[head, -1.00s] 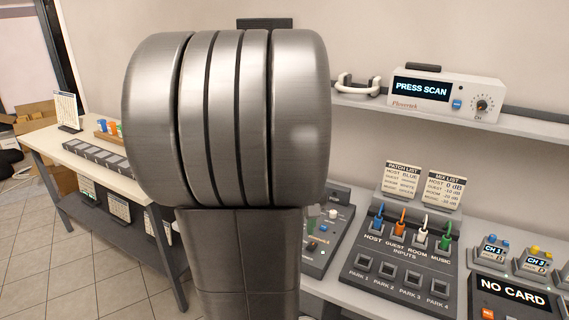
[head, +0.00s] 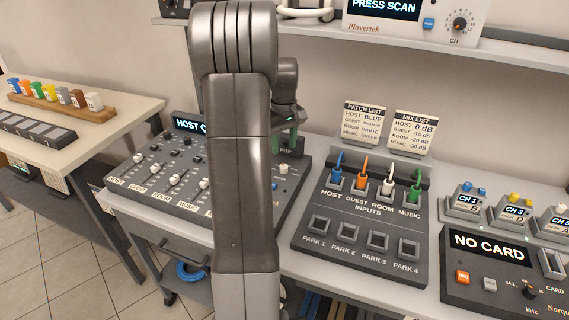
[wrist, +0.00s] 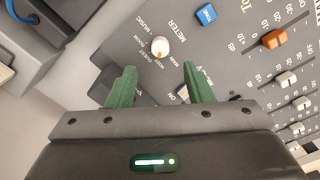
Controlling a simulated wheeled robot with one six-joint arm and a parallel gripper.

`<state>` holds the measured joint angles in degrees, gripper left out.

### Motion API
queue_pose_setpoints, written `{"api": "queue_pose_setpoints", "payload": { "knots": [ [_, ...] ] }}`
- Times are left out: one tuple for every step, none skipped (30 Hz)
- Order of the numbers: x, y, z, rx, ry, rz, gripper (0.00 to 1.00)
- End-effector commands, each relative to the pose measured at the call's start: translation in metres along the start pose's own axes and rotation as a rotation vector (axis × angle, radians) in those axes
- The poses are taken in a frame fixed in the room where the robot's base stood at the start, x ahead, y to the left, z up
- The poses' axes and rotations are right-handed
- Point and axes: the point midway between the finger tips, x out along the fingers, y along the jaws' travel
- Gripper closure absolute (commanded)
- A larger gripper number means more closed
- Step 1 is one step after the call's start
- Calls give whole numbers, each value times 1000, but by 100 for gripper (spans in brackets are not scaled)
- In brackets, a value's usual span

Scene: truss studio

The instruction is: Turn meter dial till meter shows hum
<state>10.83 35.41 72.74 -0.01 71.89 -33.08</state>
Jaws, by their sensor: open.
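The meter dial (wrist: 160,47) is a white round knob with an orange mark, beside the METER lettering in the wrist view. In the head view, what looks like the same white knob (head: 284,168) sits at the right of the mixer desk (head: 135,196). My gripper (wrist: 160,76) is open, its two green fingers apart and empty. The dial lies just beyond the fingertips, between their lines, with no visible contact. In the head view my gripper (head: 288,143) is over the desk's back right. The meter display (head: 189,125) reads "HOST"; my arm hides the rest.
Coloured faders and a blue button (wrist: 206,15) are near the dial. The patch box (head: 340,262) with coloured plugs stands right of the desk, list cards (head: 413,133) behind it. A shelf (head: 450,52) runs above. Left is a table (head: 108,118) with coloured pieces.

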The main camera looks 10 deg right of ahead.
Motion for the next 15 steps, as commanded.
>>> {"api": "queue_pose_setpoints", "payload": {
  "knots": [
    [13,0,1,0,-5,-3,53],
    [19,0,0,0,-4,-2,53],
    [27,-1,1,0,-4,-2,53],
    [33,0,0,0,-3,-2,53],
    [39,0,1,0,-4,-2,53],
    [46,0,0,0,-2,-2,53],
    [51,0,0,0,-3,-2,53],
    [55,0,1,0,-2,-1,53],
    [61,0,0,0,-2,-1,53],
    [64,0,0,0,-2,-2,53],
    [68,0,0,0,-2,-1,53],
    [71,0,0,0,0,0,53],
    [73,0,0,0,0,0,53],
    [74,0,0,1,0,0,53],
    [76,0,0,0,0,0,53]
  ]
}}
